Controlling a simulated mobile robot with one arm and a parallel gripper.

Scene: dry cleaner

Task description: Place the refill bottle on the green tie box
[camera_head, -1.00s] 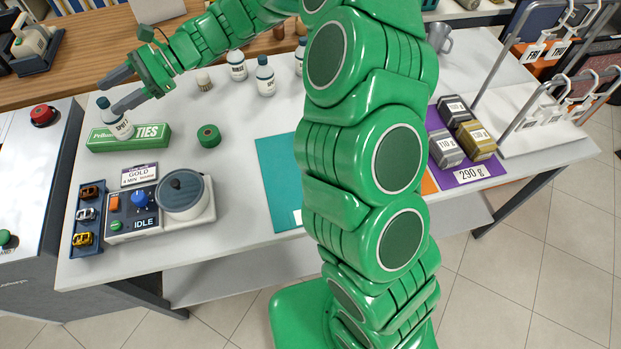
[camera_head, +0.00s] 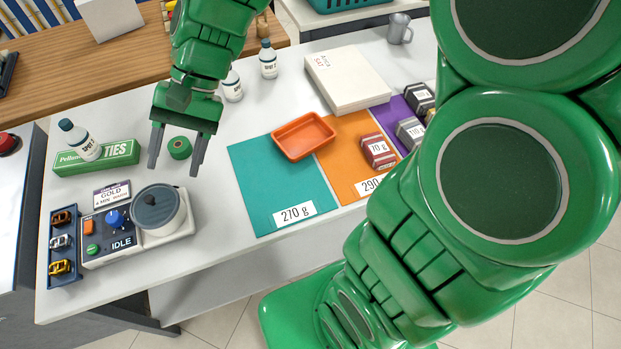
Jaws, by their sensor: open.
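The refill bottle (camera_head: 82,142), white with a dark cap, rests on the green tie box (camera_head: 118,154) near its left end. It leans left in the picture; I cannot tell whether it is tilted or the view slants it. The box lies flat on the white table, its "TIES" label facing me. My gripper (camera_head: 174,165) is open and empty, pointing down to the right of the box, apart from the bottle. Its fingers show on either side of a green tape roll (camera_head: 180,149); their height above the table is unclear.
A device with a round grey lid (camera_head: 158,207) and a blue rack (camera_head: 65,245) stand in front. Two similar bottles (camera_head: 268,60) stand behind my gripper. An orange tray (camera_head: 303,137) sits on coloured mats to the right. A white stack (camera_head: 347,79) lies behind it.

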